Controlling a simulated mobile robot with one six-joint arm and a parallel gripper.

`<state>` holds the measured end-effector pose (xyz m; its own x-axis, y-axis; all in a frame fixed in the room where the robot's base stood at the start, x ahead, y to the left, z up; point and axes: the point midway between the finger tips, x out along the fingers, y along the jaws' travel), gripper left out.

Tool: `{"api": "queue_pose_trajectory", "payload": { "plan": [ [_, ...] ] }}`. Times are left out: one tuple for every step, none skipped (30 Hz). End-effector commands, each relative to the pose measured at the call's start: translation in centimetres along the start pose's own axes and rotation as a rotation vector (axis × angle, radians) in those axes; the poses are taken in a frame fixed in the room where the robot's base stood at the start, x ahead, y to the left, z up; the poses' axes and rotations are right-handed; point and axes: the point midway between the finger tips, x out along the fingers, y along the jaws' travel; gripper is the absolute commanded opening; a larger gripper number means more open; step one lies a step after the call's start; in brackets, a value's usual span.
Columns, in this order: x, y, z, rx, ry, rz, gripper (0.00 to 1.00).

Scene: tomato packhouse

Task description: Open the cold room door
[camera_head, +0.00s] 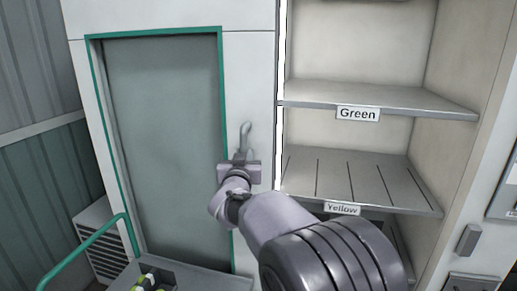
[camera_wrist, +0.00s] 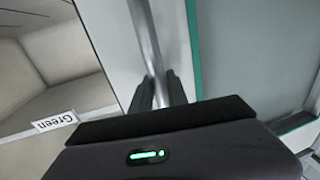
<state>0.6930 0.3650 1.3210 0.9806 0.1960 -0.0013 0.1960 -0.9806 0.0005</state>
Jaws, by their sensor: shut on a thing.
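The door (camera_head: 255,60) is a pale panel with a large grey pane edged in green. A curved grey metal handle (camera_head: 245,138) stands on its right side, between the pane and the shelves. My gripper (camera_head: 243,160) is at the lower part of this handle. In the wrist view, my two dark fingers (camera_wrist: 158,92) are shut around the handle bar (camera_wrist: 147,38), one on each side. The green edging also shows in the wrist view (camera_wrist: 194,50). My gripper and arm hide the lowest end of the handle in the head view.
Right of the panel is an open shelf bay with a shelf labelled Green (camera_head: 358,113) and one labelled Yellow (camera_head: 342,208). A green rail (camera_head: 85,247) and a vented grey box (camera_head: 100,240) stand at lower left. A tray with small items (camera_head: 190,278) lies low in front.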

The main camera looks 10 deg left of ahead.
Motion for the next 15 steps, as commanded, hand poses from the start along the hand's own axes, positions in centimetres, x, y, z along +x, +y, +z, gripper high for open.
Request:
{"api": "queue_pose_trajectory", "payload": {
  "plan": [
    [0.07,-0.34,-0.32,0.000,0.003,0.000,0.00],
    [0.12,-0.48,-0.27,0.000,0.003,0.000,0.00],
    [0.17,-0.62,-0.23,0.001,0.003,0.001,0.00],
    [0.19,-0.71,-0.20,0.001,0.003,0.001,0.00],
    [0.21,-0.77,-0.19,0.001,0.003,0.001,0.00],
    [0.22,-0.83,-0.16,0.000,0.003,0.001,0.00],
    [0.22,-0.85,-0.15,0.000,0.003,0.001,0.00],
    [0.23,-0.86,-0.14,0.000,0.003,0.002,0.00],
    [0.23,-0.86,-0.13,0.000,0.004,0.002,0.00],
    [0.23,-0.86,-0.12,0.000,0.004,0.002,0.00],
    [0.23,-0.85,-0.12,0.000,0.004,0.002,0.00],
    [0.23,-0.85,-0.12,0.000,0.004,0.002,0.00],
    [0.23,-0.84,-0.12,0.000,0.004,0.002,0.00],
    [0.23,-0.84,-0.12,0.000,0.004,0.002,0.00],
    [0.23,-0.84,-0.12,0.000,0.004,0.002,0.00]
  ]
}}
